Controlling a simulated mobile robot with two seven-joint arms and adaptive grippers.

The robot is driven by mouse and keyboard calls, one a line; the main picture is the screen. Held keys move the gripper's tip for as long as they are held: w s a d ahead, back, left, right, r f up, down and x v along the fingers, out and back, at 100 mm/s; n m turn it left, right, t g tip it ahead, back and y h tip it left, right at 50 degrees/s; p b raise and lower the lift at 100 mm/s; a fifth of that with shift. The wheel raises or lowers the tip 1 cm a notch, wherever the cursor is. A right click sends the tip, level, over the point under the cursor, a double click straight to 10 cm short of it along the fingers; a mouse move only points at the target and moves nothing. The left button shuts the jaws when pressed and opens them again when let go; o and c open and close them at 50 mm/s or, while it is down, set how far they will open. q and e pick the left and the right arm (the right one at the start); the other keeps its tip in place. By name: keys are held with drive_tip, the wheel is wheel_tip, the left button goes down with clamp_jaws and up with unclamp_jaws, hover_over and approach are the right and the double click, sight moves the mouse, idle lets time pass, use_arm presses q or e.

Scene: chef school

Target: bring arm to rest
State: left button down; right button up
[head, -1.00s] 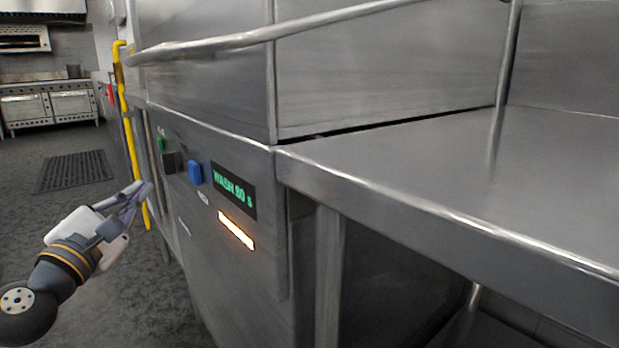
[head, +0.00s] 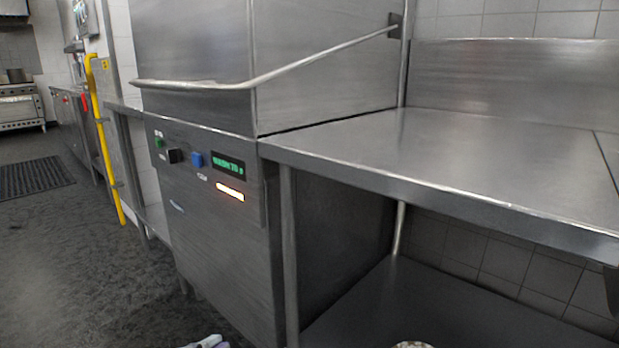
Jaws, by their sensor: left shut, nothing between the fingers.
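Only a small part of my left gripper (head: 207,342) shows, at the bottom edge left of centre in the head view. It is low, in front of the steel dishwasher (head: 215,225), and looks apart from it. Its fingers are shut with nothing between them. The rest of the left arm is out of the picture. My right gripper is not in view.
The dishwasher has a long bar handle (head: 320,52), a blue button (head: 197,160) and a lit green display (head: 228,163). A bare steel table (head: 450,150) stands at right, with a lower shelf (head: 400,300). A yellow pipe (head: 103,140) stands at left. The floor there is open.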

use_arm(q)
drive_tip(key=s+d+f+m+g+h+p, duration=0.1)
drive_tip(key=s+d+f+m+g+p, duration=0.2)
drive_tip(key=s, duration=0.4)
drive_tip(key=s+d+f+m+g+h+p, duration=0.1)
drive_tip(key=s+d+f+m+g, duration=0.15)
drive_tip(key=s+d, duration=0.35)
drive_tip(key=s+f+m+g+y+p, duration=0.15)
drive_tip(key=s+m+g+p, duration=0.35)
drive_tip(key=s, duration=1.2)
drive_tip(key=s+a+r+m+g+y+p, duration=0.2)
drive_tip(key=s+a+m+y+p, duration=0.1)
drive_tip(key=s+a, duration=0.4)
drive_tip(key=s+a+r+m+g+y+p, duration=0.2)
drive_tip(key=s+a+r+m+y+p, duration=0.1)
drive_tip(key=s+a, duration=0.4)
drive_tip(key=shift+s+r+m+g+p, duration=0.35)
drive_tip(key=shift+s+m, duration=0.1)
drive_tip(key=shift+s, duration=0.25)
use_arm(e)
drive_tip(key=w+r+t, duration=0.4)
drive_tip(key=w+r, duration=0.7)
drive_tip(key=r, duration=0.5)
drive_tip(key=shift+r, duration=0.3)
use_arm(q)
drive_tip(key=shift+w, duration=0.1)
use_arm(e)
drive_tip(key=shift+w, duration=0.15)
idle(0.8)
